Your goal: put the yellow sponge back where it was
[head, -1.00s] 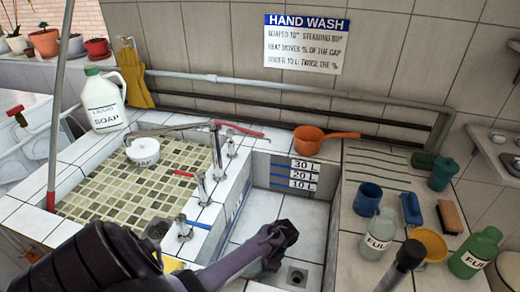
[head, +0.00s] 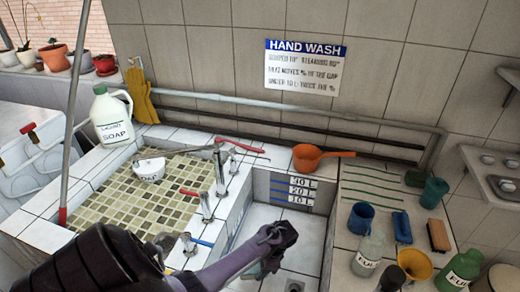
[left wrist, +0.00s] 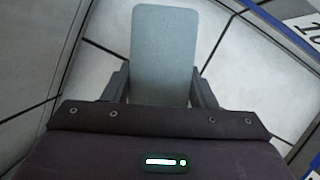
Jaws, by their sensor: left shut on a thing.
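My left gripper (head: 283,236) reaches in from the lower left of the head view, over the white-tiled basin. It is shut on a flat grey-green slab (left wrist: 165,50), which sticks out between the fingers in the left wrist view. The slab shows only a grey-green face, so I cannot tell whether it is the sponge's scrub side. No yellow sponge face shows clearly in the views now. Below the gripper in the head view the held thing is mostly hidden. My right gripper is not in view.
A mosaic-tiled tray area (head: 105,195) with a white soap dish (head: 149,167) lies left, beside upright taps (head: 220,170). An orange dipper (head: 307,157) sits on the back ledge. The right counter holds a blue cup (head: 361,218), brushes (head: 402,227), bottles (head: 368,254) and a yellow funnel (head: 414,264).

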